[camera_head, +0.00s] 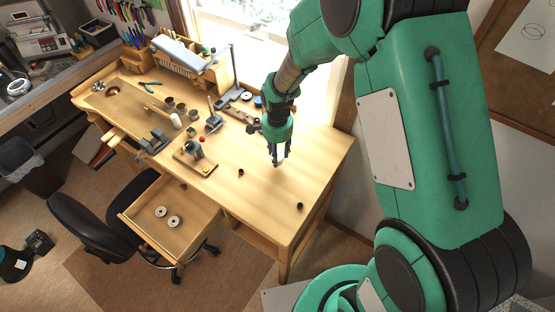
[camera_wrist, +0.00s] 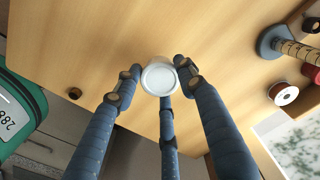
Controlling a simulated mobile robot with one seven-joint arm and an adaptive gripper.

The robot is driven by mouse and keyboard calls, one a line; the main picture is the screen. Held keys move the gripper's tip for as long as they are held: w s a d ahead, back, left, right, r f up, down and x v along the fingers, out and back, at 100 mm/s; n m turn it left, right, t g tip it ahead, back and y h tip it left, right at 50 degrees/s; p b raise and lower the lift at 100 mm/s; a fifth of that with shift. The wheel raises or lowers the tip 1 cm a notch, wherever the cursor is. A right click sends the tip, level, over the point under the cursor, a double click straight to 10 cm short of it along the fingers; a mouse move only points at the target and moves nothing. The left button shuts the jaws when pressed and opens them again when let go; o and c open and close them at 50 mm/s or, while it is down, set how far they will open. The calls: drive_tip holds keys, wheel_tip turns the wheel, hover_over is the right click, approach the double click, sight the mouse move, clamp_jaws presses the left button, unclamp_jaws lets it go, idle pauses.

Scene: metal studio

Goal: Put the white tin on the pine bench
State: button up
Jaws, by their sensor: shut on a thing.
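The white tin (camera_wrist: 159,78) is between my gripper's fingertips (camera_wrist: 160,80), with its pale round end facing the wrist camera. My gripper (camera_head: 278,154) is shut on it and points down over the right part of the pine bench (camera_head: 325,160). In the head view only a small white part of the tin (camera_head: 279,161) shows between the fingers. The bench top fills the background in the wrist view (camera_wrist: 90,35). I cannot tell whether the tin touches the bench top or is slightly above it.
Small dark pieces lie on the bench, one near the front right (camera_head: 300,206) and one left of my gripper (camera_head: 240,172). Tools and cups crowd its left half. An open drawer (camera_head: 170,216) holds two discs. The bench around my gripper is mostly clear.

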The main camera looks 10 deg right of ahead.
drive_tip(key=shift+f, duration=1.75)
drive_tip(key=shift+f, duration=0.15)
drive_tip(key=o, duration=1.2)
drive_tip(key=shift+c, duration=0.2)
wheel_tip(320, 180, up, 12)
drive_tip(key=shift+r, duration=0.15)
